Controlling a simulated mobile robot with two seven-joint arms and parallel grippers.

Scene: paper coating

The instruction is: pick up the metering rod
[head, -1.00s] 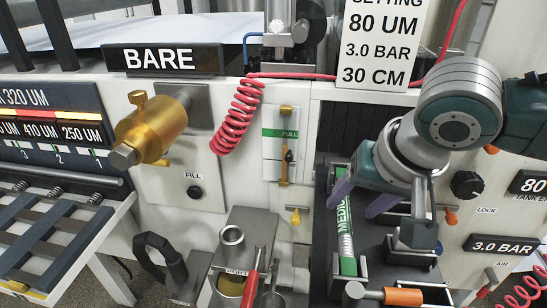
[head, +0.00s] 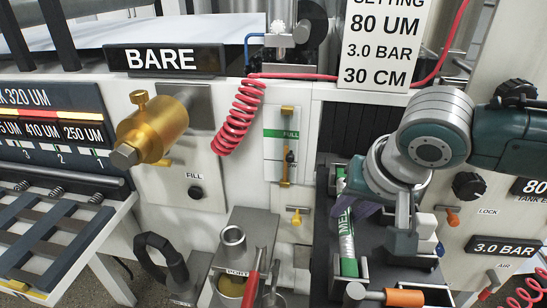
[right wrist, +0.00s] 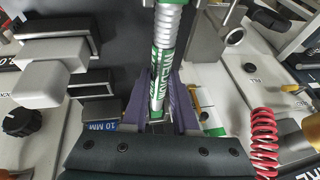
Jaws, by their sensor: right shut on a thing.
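The metering rod (head: 346,243) is a slim ribbed metal rod with green and white bands and a label starting "MED". It lies lengthwise in the dark tray (head: 385,272) at the right, with its near end at the front holder. My right gripper (head: 362,203) is over its far part, partly hidden by my wrist. In the right wrist view the purple fingers (right wrist: 160,98) are shut on the metering rod (right wrist: 168,45), one on each side. I cannot tell whether the rod is clear of its holders. My left gripper is not in view.
An orange-handled clamp (head: 385,296) is at the tray's near edge. A grey block (head: 427,226) stands right of the rod. A cup holder with tools (head: 243,260) stands left of the tray. A red coiled hose (head: 238,118) hangs on the panel.

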